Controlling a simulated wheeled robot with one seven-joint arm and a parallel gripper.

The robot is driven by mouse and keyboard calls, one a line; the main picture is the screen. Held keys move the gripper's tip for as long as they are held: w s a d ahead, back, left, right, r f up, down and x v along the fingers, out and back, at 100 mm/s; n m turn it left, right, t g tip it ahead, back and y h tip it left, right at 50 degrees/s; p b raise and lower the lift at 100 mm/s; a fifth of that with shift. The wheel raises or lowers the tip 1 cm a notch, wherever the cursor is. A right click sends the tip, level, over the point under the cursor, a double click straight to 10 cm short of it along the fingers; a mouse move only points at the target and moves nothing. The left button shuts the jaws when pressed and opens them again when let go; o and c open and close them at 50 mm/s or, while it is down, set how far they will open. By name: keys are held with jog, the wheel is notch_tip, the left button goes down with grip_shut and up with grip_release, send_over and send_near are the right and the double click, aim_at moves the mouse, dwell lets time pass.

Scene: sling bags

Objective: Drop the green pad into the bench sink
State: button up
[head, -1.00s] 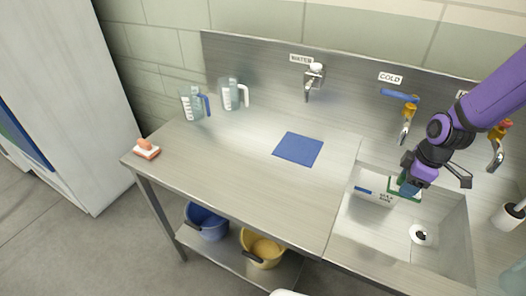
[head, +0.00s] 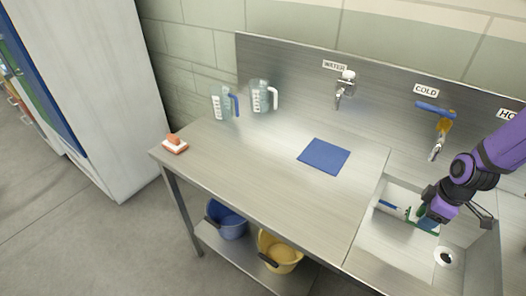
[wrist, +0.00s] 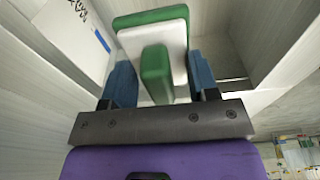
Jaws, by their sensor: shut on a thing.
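The green pad (wrist: 155,65) has a green handle, a white layer and a green back. My gripper (wrist: 161,80) is shut on its handle, with a blue finger on each side. In the head view the pad (head: 427,223) shows in part below my gripper (head: 432,213), over the left part of the bench sink (head: 385,242). My gripper partly covers it. I cannot tell if the pad touches the sink floor.
A black-and-white drain (head: 446,257) is in the sink floor. The cold tap (head: 439,135) stands behind. A blue mat (head: 324,156) lies on the counter, left of the sink.

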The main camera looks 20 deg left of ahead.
jog(key=o, duration=1.1)
jog(key=shift+o, duration=0.2)
jog(key=r, duration=0.3)
jog(key=d+r, duration=0.1)
jog(key=r, duration=0.6)
jog(key=shift+s+d+r, duration=0.1)
jog(key=shift+d+r, duration=0.05)
jog(key=shift+r, duration=0.2)
jog(key=shift+r, duration=0.1)
